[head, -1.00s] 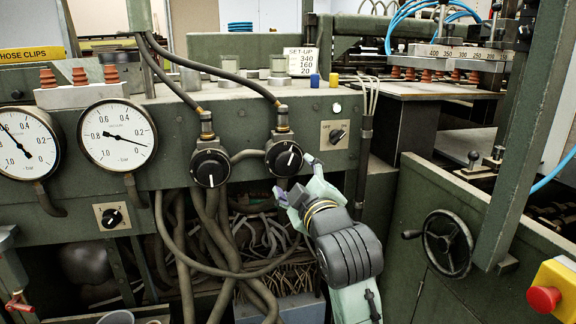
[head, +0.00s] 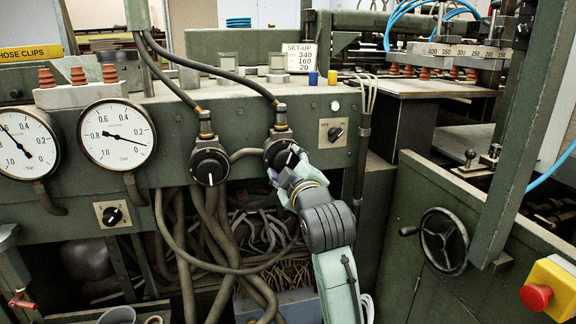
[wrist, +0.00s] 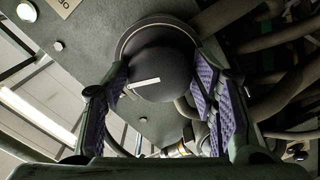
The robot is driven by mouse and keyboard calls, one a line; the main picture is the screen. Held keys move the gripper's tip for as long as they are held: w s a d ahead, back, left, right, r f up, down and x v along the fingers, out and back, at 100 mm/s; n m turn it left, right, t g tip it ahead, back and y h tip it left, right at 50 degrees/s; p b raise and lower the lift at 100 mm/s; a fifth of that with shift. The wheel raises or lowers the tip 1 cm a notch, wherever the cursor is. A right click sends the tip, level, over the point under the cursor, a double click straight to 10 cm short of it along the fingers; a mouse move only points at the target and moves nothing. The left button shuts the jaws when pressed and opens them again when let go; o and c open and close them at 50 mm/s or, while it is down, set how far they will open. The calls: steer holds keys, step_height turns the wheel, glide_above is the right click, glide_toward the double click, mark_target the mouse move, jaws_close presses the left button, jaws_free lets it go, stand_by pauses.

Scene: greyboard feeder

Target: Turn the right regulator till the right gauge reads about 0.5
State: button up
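The right regulator (head: 281,155) is a black round knob with a white pointer line, on the green machine front below a hose fitting. In the wrist view its knob (wrist: 160,72) lies between my two purple-padded fingers, its white line nearly level. My gripper (head: 284,173) is open around the knob, one finger on each side; contact is not clear. In the head view it hides the knob's lower right. The right gauge (head: 117,134) is white, with 0.6, 0.8 and 1.0 on its left side. Its needle points right and slightly down, away from those marks.
The left regulator (head: 210,166) sits just left of the right one. The left gauge (head: 25,144) is at the left edge. An OFF switch (head: 334,133) is close on the right. Hoses (head: 200,220) hang below. A handwheel (head: 445,241) stands at right.

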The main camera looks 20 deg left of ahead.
steer(key=c, duration=0.8)
steer(key=shift+m, duration=0.3)
steer(key=m+p, duration=0.3)
steer(key=m, duration=0.2)
steer(key=shift+r, duration=0.1)
steer(key=m+p, duration=0.3)
steer(key=m, duration=0.3)
steer(key=shift+m+p, duration=0.3)
steer(key=shift+m, duration=0.1)
steer(key=m+p, duration=0.3)
steer(key=m, duration=0.3)
steer(key=m+p, duration=0.1)
steer(key=m, duration=0.1)
steer(key=shift+m, duration=2.2)
